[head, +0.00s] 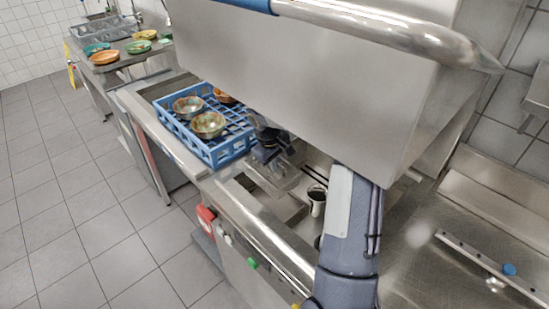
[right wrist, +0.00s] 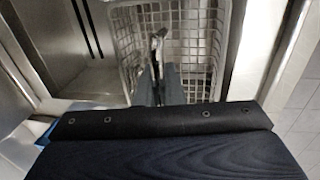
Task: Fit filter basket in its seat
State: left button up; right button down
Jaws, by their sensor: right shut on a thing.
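The filter basket (right wrist: 195,50) is a pale wire-mesh basket, seen from above in the right wrist view. In the head view the basket (head: 278,180) hangs over the open wash tank, just right of the blue rack. My right gripper (right wrist: 157,82) is shut on the basket's upright handle, with its fingers reaching down into the basket. In the head view the right gripper (head: 272,150) is dark and partly hidden under the hood. The seat cannot be made out clearly. My left gripper is in neither view.
The steel hood (head: 310,70) overhangs the tank. A blue rack (head: 222,155) with several bowls stands left of the tank. A dark cup-shaped part (head: 317,197) stands in the tank. The tank's front rim (head: 255,228) runs close by. Several coloured dishes lie on the far table (head: 110,66).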

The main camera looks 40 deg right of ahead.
aim_at(275, 181)
jog(key=shift+f+b, duration=2.9)
jog(key=shift+f, duration=1.8)
jog(key=shift+f+b, duration=0.85)
jog(key=shift+f, duration=0.15)
jog(key=shift+s, duration=0.45)
jog(key=shift+f, duration=0.15)
jog(key=c, duration=1.5)
grip_release()
jog(key=shift+o, duration=0.2)
jog(key=r, duration=0.2)
jog(key=a+r, duration=0.1)
jog(key=r, duration=0.2)
jog(key=r+b, duration=0.1)
jog(key=r, duration=0.1)
jog(key=shift+a+r, duration=0.2)
jog(key=shift+r, duration=0.2)
